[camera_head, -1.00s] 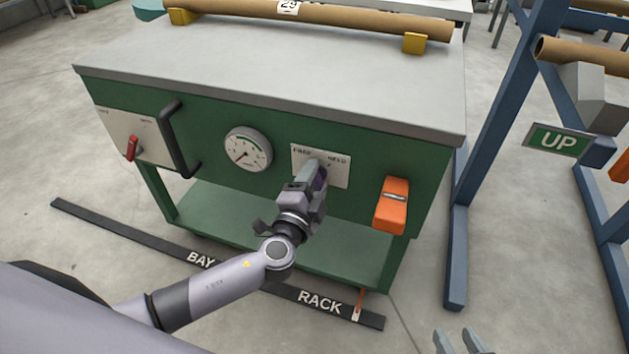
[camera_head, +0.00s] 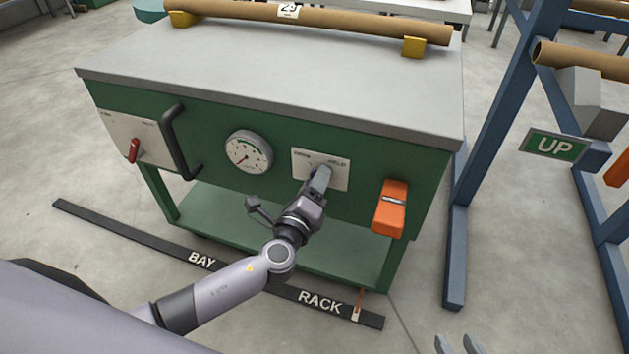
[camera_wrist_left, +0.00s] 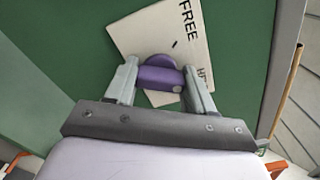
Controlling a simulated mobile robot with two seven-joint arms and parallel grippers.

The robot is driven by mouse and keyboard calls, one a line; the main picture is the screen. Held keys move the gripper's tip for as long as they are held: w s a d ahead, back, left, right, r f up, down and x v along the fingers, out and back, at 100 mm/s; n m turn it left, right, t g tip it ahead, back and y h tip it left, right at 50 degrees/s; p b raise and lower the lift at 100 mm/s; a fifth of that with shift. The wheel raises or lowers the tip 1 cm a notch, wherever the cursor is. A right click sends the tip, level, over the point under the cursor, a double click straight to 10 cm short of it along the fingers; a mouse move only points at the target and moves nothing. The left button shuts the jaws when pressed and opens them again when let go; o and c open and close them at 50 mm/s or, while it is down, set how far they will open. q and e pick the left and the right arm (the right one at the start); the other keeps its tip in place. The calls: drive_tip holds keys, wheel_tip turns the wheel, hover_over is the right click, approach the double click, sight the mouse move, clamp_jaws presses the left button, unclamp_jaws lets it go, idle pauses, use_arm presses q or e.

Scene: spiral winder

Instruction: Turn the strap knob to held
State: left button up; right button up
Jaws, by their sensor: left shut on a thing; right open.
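The purple strap knob (camera_wrist_left: 158,77) sits on a white plate (camera_wrist_left: 147,31) with FREE and a partly covered HELD label. The plate (camera_head: 302,168) also shows in the head view, where my gripper hides the knob. My left gripper (camera_head: 322,177) is shut on the knob, one finger on each side in the left wrist view. The plate looks tilted there relative to the gripper. A pale dot on the knob lies at its lower right, by the right finger. My right gripper (camera_head: 458,346) is open and empty at the bottom edge, only its fingertips showing.
On the green cabinet are a gauge (camera_head: 249,151), a black handle (camera_head: 175,142), a red lever (camera_head: 134,150) and an orange block (camera_head: 391,208) just right of the plate. A blue rack frame (camera_head: 480,180) stands at right. A cardboard tube (camera_head: 350,20) lies on top.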

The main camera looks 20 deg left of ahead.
use_arm(q)
drive_tip(key=shift+a+m, duration=0.15)
drive_tip(key=shift+m, duration=0.45)
use_arm(e)
drive_tip(key=shift+d, duration=0.15)
use_arm(q)
drive_tip(key=shift+m, duration=0.3)
drive_tip(key=o, duration=1)
drive_tip(key=shift+o, duration=0.2)
drive_tip(key=s+p, duration=0.1)
drive_tip(key=s, duration=0.6)
use_arm(e)
drive_tip(key=shift+s+d, duration=0.1)
drive_tip(key=shift+d, duration=0.3)
use_arm(q)
drive_tip(key=shift+s+a, duration=0.1)
drive_tip(key=shift+a, duration=0.05)
use_arm(e)
drive_tip(key=shift+a, duration=0.1)
